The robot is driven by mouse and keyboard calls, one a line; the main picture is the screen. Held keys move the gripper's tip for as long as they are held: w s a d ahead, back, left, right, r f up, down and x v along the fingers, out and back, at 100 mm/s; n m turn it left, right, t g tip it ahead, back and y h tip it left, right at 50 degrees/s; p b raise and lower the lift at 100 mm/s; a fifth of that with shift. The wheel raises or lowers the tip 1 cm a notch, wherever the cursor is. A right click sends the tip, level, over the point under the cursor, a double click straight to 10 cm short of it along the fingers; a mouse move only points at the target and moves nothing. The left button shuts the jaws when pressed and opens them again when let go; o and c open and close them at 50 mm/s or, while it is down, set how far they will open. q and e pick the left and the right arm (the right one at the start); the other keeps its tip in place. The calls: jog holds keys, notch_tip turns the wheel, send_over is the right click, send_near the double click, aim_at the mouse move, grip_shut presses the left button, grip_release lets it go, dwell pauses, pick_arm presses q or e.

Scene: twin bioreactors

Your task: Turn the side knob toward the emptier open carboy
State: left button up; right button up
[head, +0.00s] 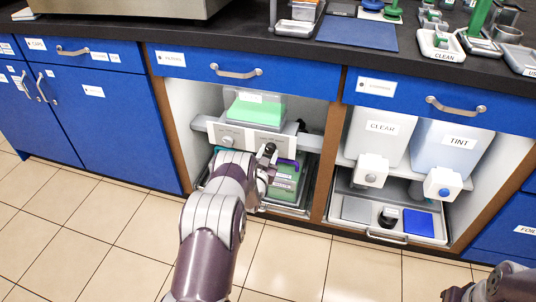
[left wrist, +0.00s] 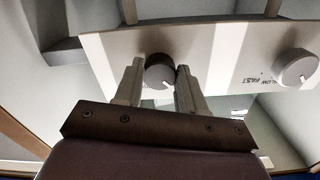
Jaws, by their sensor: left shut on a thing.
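A round dark grey knob (left wrist: 159,70) on a pale panel (left wrist: 215,55) sits between the two fingers of my left gripper (left wrist: 160,84) in the left wrist view. The gripper is shut on this knob. In the head view my left gripper (head: 268,155) reaches into the left open bay, at the white panel (head: 250,138), and my wrist hides the gripped knob. Two carboys labelled CLEAR (head: 375,138) and TINT (head: 450,148) stand in the right bay. Their liquid levels are hard to tell. My right gripper (head: 456,293) is partly in view at the bottom right, its jaws unclear.
A second knob (left wrist: 295,67) is on the same panel, beside SLOW and FAST marks. A green-filled container (head: 255,108) stands above the panel, another green box (head: 287,180) below it. A tray (head: 357,228) holds small items under two taps. The floor in front is clear.

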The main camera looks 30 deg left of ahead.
pick_arm(q)
jog(key=shift+f+n, duration=0.1)
jog(key=shift+n, duration=0.3)
jog(key=o, duration=1.1)
jog(key=shift+c, duration=0.2)
jog(key=shift+s+p, duration=0.3)
jog(key=shift+s, duration=0.05)
jog(key=p+v, duration=0.4)
jog(key=v, duration=0.8)
jog(key=shift+p, duration=0.4)
